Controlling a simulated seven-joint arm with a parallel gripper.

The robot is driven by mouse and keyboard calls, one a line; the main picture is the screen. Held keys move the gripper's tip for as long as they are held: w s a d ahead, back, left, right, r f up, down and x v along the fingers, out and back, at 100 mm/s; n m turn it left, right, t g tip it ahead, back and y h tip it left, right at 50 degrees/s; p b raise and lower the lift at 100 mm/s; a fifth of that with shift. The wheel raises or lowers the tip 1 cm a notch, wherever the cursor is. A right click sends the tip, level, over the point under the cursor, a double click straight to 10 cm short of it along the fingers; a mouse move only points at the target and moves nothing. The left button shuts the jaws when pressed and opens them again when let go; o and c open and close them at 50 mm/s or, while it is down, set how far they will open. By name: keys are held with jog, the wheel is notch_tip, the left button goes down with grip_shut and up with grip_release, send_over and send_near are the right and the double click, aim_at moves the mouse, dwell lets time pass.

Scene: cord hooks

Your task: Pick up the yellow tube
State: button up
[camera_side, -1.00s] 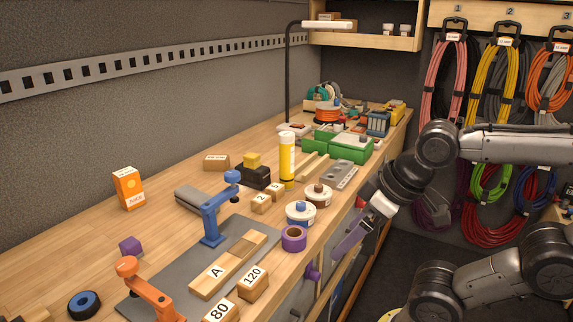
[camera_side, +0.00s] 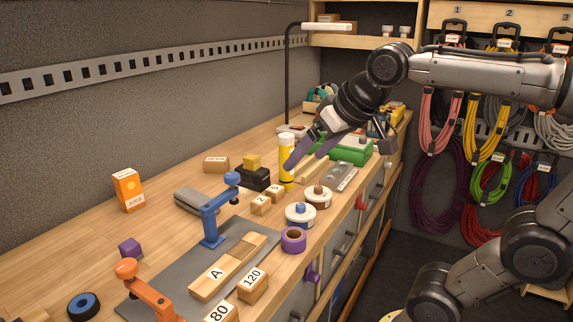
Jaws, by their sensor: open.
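One fingertip overlaps the tube's right edge in the picture. I cannot tell whether it touches the tube or is only in front of it. The fingers are empty as far as I can see.
Two round tubs (camera_side: 300,214) and a purple tape roll (camera_side: 293,240) lie in front. A green case (camera_side: 352,151) is behind right.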

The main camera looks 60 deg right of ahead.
jog(key=w+d+r+m+h, duration=0.1)
jog(key=w+d+r, duration=0.1)
jog(key=w+d, duration=0.15)
jog(key=w+d+r+m, duration=0.1)
jog(key=w+d+r, duration=0.15)
jog(key=w, duration=0.25)
jog(key=m+g+h, duration=0.2)
jog(key=m+g, duration=0.1)
jog(key=m, duration=0.1)
send_near(288, 137)
notch_tip(288, 137, down, 2)
jog(key=d, duration=0.1)
jog(key=x, duration=0.8)
jog(key=shift+w+r, duration=0.1)
jog(key=shift+w, duration=0.3)
jog(key=shift+x, duration=2.9)
jog(key=shift+w+r, duration=0.1)
jog(key=shift+r, duration=0.05)
grip_shut()
